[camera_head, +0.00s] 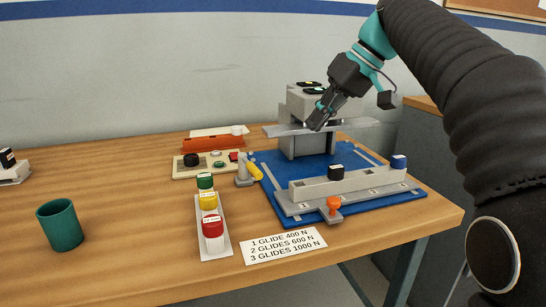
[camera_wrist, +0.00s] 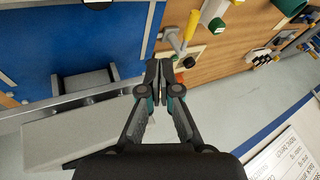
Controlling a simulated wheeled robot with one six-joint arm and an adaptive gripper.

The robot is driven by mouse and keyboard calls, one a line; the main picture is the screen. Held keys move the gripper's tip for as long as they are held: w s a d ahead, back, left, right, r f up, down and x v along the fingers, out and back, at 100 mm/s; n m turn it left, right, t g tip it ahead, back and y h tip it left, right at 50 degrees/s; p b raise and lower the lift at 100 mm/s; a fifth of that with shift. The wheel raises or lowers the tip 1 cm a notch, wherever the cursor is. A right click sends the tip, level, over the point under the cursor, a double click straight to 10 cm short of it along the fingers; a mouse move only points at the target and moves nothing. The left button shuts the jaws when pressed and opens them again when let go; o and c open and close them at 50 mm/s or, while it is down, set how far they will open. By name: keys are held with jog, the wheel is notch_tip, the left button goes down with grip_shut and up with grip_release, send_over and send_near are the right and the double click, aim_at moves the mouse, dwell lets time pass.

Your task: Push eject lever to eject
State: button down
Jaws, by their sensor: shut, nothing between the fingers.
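A yellow-handled lever (camera_head: 254,172) sits on a grey post at the left edge of the blue base plate (camera_head: 262,200). It also shows in the wrist view (camera_wrist: 191,25), beyond my fingertips. An orange knob (camera_head: 334,203) stands at the front of the grey rail on the same plate. No label shows which of these is the eject lever. My gripper (camera_head: 316,122) is shut and empty, at the grey crossbar of the machine, above and right of the yellow lever. In the wrist view its fingertips (camera_wrist: 160,66) are together; whether they touch the crossbar cannot be told.
The grey machine (camera_head: 302,140) stands at the back of the plate. Green, yellow and red weights (camera_head: 212,228) stand left of the plate. A green cup (camera_head: 60,225) stands farther left; the table between is clear.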

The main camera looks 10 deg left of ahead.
aim_at(252, 166)
jog(key=shift+w+a+r, duration=0.15)
jog(key=shift+a, duration=0.1)
jog(key=b+x, duration=0.2)
jog(key=x, duration=0.7)
jog(key=shift+a+f, duration=0.2)
jog(key=shift+f, duration=0.15)
jog(key=shift+s+a+f+b, duration=0.15)
jog(key=shift+s+a, duration=0.4)
jog(key=shift+a, duration=0.05)
jog(key=shift+s+a+f+b, duration=0.15)
jog(key=shift+s+a+f, duration=0.05)
jog(key=shift+s+a, duration=0.35)
jog(key=shift+s+a+f, duration=0.1)
jog(key=shift+s+a, duration=0.15)
jog(key=shift+a, duration=0.2)
